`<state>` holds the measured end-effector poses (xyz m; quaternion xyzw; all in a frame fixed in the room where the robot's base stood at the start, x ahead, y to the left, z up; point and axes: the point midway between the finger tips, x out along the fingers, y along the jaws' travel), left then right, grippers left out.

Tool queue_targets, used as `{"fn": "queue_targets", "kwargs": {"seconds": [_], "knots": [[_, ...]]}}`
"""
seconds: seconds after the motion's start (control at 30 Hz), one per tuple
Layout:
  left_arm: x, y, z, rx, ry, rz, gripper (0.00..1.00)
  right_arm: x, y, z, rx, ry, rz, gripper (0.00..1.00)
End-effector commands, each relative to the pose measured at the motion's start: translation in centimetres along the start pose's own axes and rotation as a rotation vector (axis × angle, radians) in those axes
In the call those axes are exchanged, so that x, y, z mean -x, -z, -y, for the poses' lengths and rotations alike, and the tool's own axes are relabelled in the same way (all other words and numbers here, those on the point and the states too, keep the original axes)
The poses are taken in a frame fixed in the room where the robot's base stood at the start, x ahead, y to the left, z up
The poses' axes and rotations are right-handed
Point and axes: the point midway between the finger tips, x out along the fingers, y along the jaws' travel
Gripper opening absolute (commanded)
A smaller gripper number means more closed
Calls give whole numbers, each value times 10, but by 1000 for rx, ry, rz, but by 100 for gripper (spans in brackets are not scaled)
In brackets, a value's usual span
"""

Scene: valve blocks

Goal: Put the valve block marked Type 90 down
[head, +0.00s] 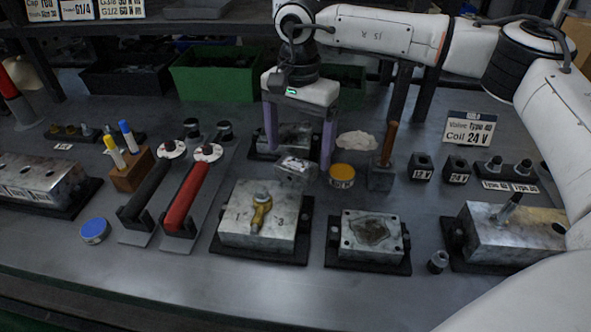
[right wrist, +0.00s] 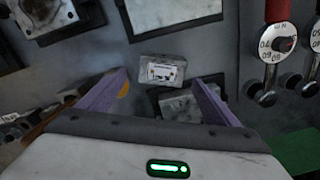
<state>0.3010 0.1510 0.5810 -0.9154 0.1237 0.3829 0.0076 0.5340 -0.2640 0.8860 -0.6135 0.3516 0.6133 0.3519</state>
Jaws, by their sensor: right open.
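A small grey metal valve block with a white label (head: 295,170) sits near the middle of the bench. It also shows in the right wrist view (right wrist: 162,71); its label is too small to read as Type 90. My right gripper (head: 299,160) is open, with its purple fingers pointing down on either side of this block and a gap to each side. The fingertips show in the right wrist view (right wrist: 160,79) too. Another grey block (head: 297,134) on a black base stands just behind it. My left gripper is out of view.
A yellow-lidded tin (head: 342,175) stands close right of the right finger. A large block with a brass fitting (head: 263,218) is in front. A sign (head: 469,129) reads Valve Type 40, Coil 24 V. Red (head: 188,200) and black-handled tools lie left.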

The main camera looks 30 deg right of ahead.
Motion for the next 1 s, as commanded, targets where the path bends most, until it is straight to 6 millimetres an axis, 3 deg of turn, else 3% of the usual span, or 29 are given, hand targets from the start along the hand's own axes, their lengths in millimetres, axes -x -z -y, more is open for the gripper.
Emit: {"fn": "queue_targets", "kwargs": {"seconds": [0.3, 0.6, 0.9, 0.97, 1.0], "knots": [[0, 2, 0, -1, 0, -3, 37, -44, -6, 2, 1, -1, 0, 84], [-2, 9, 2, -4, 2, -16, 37, -48, -6, 2, 1, -1, 0, 83], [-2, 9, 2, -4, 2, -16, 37, -47, -6, 2, 1, -1, 0, 32], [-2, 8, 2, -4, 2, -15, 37, -46, -6, 2, 1, 2, 0, 22], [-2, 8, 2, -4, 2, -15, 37, -46, -6, 2, 1, 2, 0, 22]]}}
